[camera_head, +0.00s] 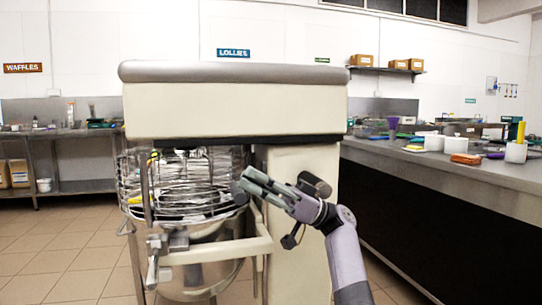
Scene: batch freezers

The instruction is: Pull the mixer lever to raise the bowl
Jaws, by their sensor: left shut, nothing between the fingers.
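The large cream mixer (230,112) with a grey top stands in the middle of the view. Its steel bowl (205,255) sits below a wire guard (165,205), held by a cream bowl frame (225,249).
A long counter (455,173) with tubs and a purple cup runs along the right side. A steel table (62,135) stands at the left against the wall. Tiled floor (70,235) is clear left of the mixer.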

